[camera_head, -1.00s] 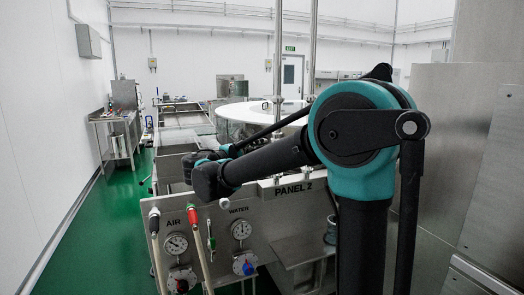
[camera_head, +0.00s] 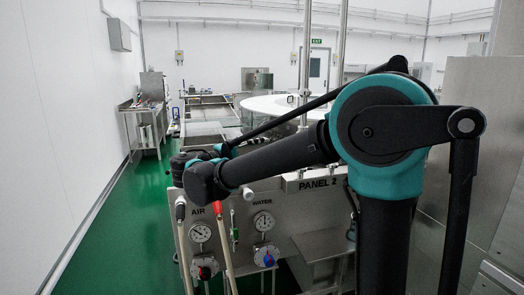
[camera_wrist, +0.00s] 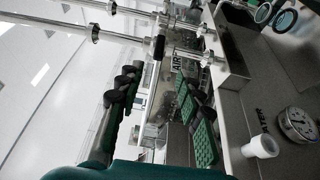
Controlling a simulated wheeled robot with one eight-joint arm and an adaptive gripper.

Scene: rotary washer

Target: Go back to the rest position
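My gripper (camera_wrist: 158,88) shows in the wrist view with its dark finger on the left and green-padded finger parts on the right. The fingers are apart, with no object visible between them. In the head view, my teal and black arm is bent. Its forearm reaches left in front of the grey panel marked PANEL 2 (camera_head: 317,184). My gripper there is small, dark and mostly hidden behind the wrist.
The panel carries an air gauge (camera_head: 200,232), a water gauge (camera_head: 263,221) and hoses with a red handle (camera_head: 218,209). The round washer (camera_head: 275,106) stands behind. A steel table (camera_head: 143,106) is by the left wall. Green floor (camera_head: 120,235) is clear at left.

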